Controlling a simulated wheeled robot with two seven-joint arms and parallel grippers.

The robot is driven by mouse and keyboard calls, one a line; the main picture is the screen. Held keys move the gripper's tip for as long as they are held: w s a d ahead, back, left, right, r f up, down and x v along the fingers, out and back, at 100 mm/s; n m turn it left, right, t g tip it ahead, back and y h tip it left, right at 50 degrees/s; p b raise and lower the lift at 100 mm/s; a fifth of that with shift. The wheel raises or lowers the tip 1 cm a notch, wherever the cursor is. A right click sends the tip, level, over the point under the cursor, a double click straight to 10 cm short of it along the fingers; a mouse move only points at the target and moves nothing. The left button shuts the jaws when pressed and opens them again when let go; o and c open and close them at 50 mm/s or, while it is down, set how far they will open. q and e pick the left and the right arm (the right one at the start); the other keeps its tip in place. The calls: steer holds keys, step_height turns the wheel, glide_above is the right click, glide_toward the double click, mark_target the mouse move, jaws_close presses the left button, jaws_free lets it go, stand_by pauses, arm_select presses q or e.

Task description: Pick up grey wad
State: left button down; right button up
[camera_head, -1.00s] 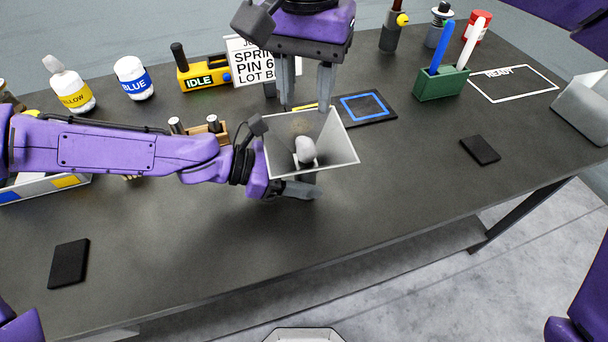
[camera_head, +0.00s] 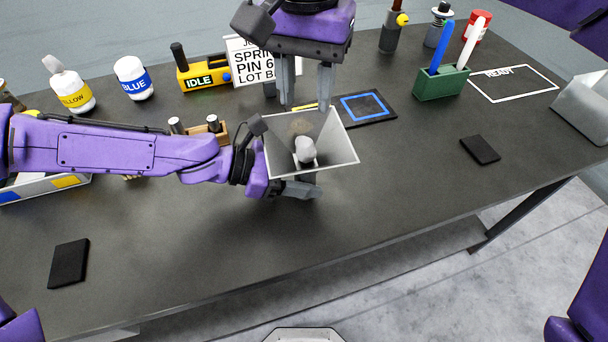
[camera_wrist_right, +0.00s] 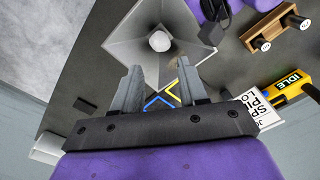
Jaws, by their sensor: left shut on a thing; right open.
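The grey wad (camera_head: 305,150) is a small pale rounded lump inside an open, flared grey bin (camera_head: 343,140). In the right wrist view the wad (camera_wrist_right: 159,41) shows near the middle of the bin (camera_wrist_right: 122,48). My left gripper (camera_head: 303,188) is at the bin's near side, shut on the bin; its exact contact is partly hidden. My right gripper (camera_head: 305,104) is above the bin's far side, pointing down. Its fingers are apart and empty, also in the right wrist view (camera_wrist_right: 158,74), with the wad beyond the fingertips.
Behind the bin are a white sign (camera_head: 245,62), a yellow IDLE block (camera_head: 205,74) and a blue-outlined dark pad (camera_head: 368,106). A green pen holder (camera_head: 442,84) stands to the right. A wooden block (camera_head: 218,137) sits close left. The table's front middle is clear.

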mark_target(305, 140)
steer(key=shift+o, duration=0.4)
step_height(305, 140, down, 10)
steer(key=m, duration=1.3)
steer(key=shift+m, duration=0.3)
steer(key=c, duration=0.8)
